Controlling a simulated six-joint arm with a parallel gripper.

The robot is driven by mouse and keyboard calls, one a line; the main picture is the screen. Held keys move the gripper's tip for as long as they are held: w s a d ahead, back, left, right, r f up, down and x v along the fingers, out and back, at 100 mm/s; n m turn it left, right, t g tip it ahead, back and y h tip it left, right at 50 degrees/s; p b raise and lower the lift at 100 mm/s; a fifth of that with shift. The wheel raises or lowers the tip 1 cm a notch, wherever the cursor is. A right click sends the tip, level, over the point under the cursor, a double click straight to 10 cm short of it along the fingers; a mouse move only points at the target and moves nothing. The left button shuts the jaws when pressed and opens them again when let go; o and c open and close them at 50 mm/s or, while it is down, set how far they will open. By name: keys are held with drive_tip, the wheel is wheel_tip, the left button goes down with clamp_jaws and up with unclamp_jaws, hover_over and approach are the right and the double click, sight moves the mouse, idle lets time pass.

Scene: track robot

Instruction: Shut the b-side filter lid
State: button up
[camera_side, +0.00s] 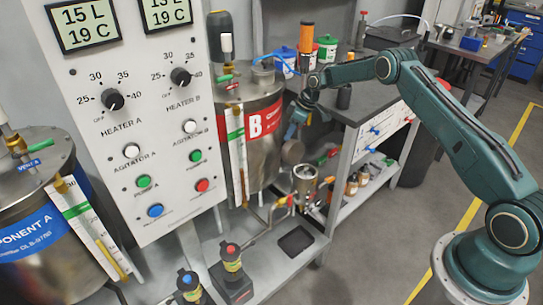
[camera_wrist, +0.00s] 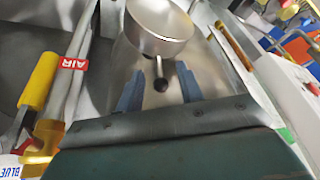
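The b-side filter is a small metal pot (camera_side: 305,180) below and right of the B tank. A round metal disc (camera_side: 292,152), which looks like its lid, stands tilted up above the pot, off its mouth. My gripper (camera_side: 297,118) is just above this disc, beside the tank. In the wrist view, the two blue fingers of my gripper (camera_wrist: 160,92) are apart. A short rod with a black knob (camera_wrist: 160,84) shows between them, below a round metal part (camera_wrist: 158,27). I cannot tell whether the fingers touch the knob.
The B tank (camera_side: 262,125) stands close left of my gripper. A grey bench (camera_side: 350,110) with bottles is to the right. In the wrist view, a yellow valve handle (camera_wrist: 39,80) is at the left, next to a red AIR label (camera_wrist: 73,63).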

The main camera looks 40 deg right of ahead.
drive_tip(key=shift+c, duration=0.5)
clamp_jaws()
